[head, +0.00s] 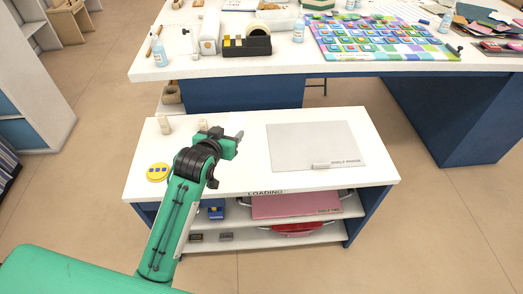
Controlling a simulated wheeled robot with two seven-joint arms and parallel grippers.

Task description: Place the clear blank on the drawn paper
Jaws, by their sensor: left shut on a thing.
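My left gripper (234,141) is over the left-middle part of a low white bench. It is shut on a small pale, see-through piece, which looks like the clear blank (238,131); its outline is faint and partly hidden by the jaws. A grey sheet of paper (310,140) marked "SHELF PAPER" lies flat on the bench, to the right of the gripper and apart from it. No drawn lines on it can be made out. My right gripper is not in view.
A yellow round item (158,172) and small beige blocks (163,124) stand at the bench's left. Below is a shelf with a pink board (290,206). A crowded worktable (290,66) stands behind.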

